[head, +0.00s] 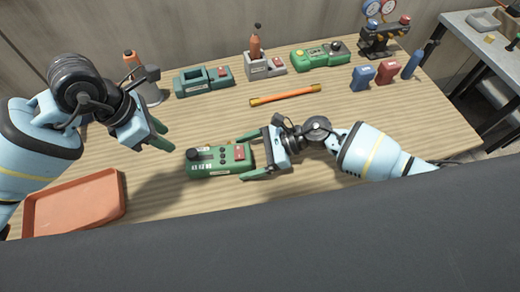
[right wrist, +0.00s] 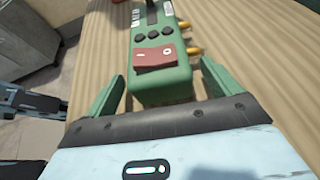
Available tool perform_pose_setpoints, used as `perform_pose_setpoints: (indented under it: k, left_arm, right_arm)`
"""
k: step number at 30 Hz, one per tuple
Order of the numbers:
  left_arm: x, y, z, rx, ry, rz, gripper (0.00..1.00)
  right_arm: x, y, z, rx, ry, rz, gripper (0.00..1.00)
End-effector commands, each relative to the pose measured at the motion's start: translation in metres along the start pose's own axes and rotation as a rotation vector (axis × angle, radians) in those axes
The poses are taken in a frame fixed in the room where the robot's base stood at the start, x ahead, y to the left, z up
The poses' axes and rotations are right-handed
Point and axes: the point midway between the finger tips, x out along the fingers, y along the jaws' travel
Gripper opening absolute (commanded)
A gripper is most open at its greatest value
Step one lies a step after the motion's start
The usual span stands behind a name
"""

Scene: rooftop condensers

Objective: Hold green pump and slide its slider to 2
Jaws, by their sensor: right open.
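A green device (head: 220,172), which I take for the green pump, lies on the table in front. It has a red rocker switch, a dark round knob at its left end and small white markings. I cannot read a slider position. My right gripper (head: 243,159) is open, with its green fingers either side of the device's right end. In the right wrist view the device (right wrist: 163,88) sits between the fingers, with visible gaps beside it and brass fittings on its right side. My left gripper (head: 170,141) is empty, its fingers apart, above the table to the device's upper left.
An orange tray (head: 75,203) lies at front left. A green holder (head: 203,82), a grey stand (head: 262,66) and another green device (head: 320,56) stand at the back. An orange rod (head: 286,95) lies mid-table. Blue (head: 362,77) and red (head: 388,73) blocks stand at right.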

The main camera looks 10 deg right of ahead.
Motion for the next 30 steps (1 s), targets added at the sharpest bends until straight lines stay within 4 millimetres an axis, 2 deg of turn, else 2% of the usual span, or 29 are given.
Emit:
perform_pose_setpoints:
  k: [6, 18, 30]
  left_arm:
    - [0.000, 0.000, 0.000, 0.000, 0.000, 0.000, 0.36]
    - [0.000, 0.000, 0.000, 0.000, 0.000, 0.000, 0.36]
    - [0.000, 0.000, 0.000, 0.000, 0.000, 0.000, 0.36]
  right_arm:
    - [0.022, 0.000, 0.000, 0.000, 0.000, -0.001, 0.89]
    - [0.028, -0.001, 0.000, 0.000, 0.001, -0.002, 0.88]
    - [0.028, -0.001, 0.000, 0.000, 0.000, -0.002, 0.35]
